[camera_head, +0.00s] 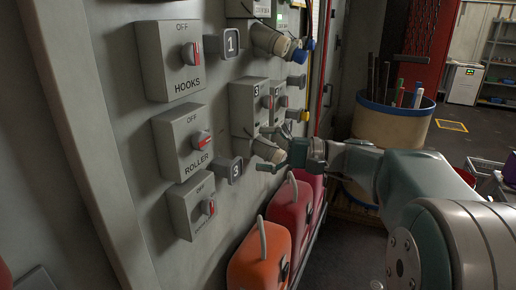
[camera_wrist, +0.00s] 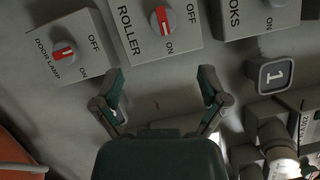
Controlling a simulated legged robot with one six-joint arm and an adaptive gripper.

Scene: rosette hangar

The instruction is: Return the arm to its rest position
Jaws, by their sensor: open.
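My gripper (camera_head: 282,156) is open and empty at the end of my arm, which reaches in from the right in the head view. In the wrist view its two fingers (camera_wrist: 160,95) stand apart in front of the grey panel, just below the ROLLER switch box (camera_wrist: 158,25). The ROLLER box also shows in the head view (camera_head: 182,143), with a red-marked knob. The HOOKS box (camera_head: 170,60) is above it and the door lamp box (camera_head: 193,206) below it. No contact between the fingers and a switch shows.
Number plates 1 (camera_head: 230,43) and 3 (camera_head: 235,170) and several plugs stick out from the panel. Orange (camera_head: 260,260) and red (camera_head: 290,212) canisters stand below. A drum (camera_head: 393,122) holding rods stands behind my arm. Open floor (camera_head: 455,135) lies at the right back.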

